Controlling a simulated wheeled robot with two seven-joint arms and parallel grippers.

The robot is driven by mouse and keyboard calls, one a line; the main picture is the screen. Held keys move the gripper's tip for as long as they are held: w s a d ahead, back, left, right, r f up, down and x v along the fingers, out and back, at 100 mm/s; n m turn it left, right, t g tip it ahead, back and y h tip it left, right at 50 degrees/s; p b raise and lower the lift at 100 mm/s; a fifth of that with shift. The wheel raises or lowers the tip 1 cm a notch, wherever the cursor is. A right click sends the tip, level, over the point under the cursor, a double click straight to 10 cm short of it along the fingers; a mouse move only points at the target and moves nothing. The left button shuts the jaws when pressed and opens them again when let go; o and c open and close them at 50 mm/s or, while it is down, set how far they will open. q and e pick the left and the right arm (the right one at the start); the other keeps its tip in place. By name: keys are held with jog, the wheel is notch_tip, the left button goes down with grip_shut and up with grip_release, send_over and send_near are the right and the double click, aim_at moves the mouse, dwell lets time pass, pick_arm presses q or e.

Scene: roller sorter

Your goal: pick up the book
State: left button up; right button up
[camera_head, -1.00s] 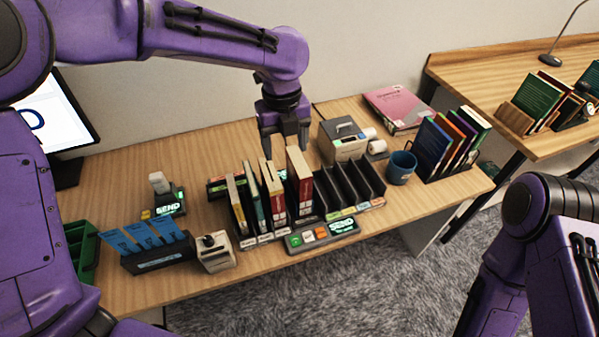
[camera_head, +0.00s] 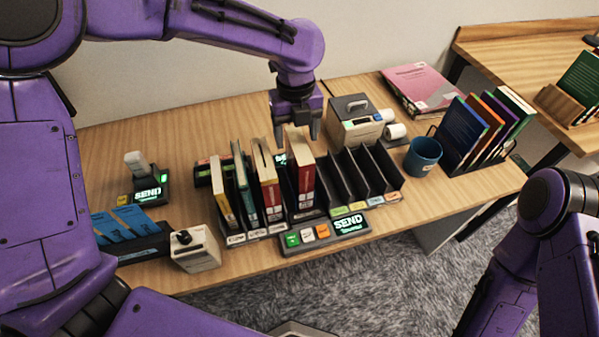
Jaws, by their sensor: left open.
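A row of upright books stands in a black slotted sorter (camera_head: 335,187) on the wooden desk. The tall red and cream book (camera_head: 304,178) is at the right end of the row. Left of it are another red and cream book (camera_head: 267,180), a teal book (camera_head: 243,185) and a yellow book (camera_head: 222,192). My left gripper (camera_head: 297,137) is open and points down at the top of the right-end book. Its fingertips show to either side of that book's top edge; I cannot tell whether they touch it. My right gripper is out of view; only its arm shows at lower right.
Empty slots lie right of the books. A button panel with a SEND display (camera_head: 327,233) is in front. A label printer (camera_head: 355,122) and a blue mug (camera_head: 423,156) stand to the right. A pink book (camera_head: 420,88) and a rack of books (camera_head: 463,132) are farther right.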

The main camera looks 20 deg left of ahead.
pick_arm(q)
jog(key=f, duration=0.2)
jog(key=f+p, duration=0.1)
jog(key=f, duration=0.5)
jog(key=shift+w+d+f, duration=0.15)
jog(key=shift+w+d, duration=0.05)
jog(key=shift+w, duration=0.2)
grip_shut()
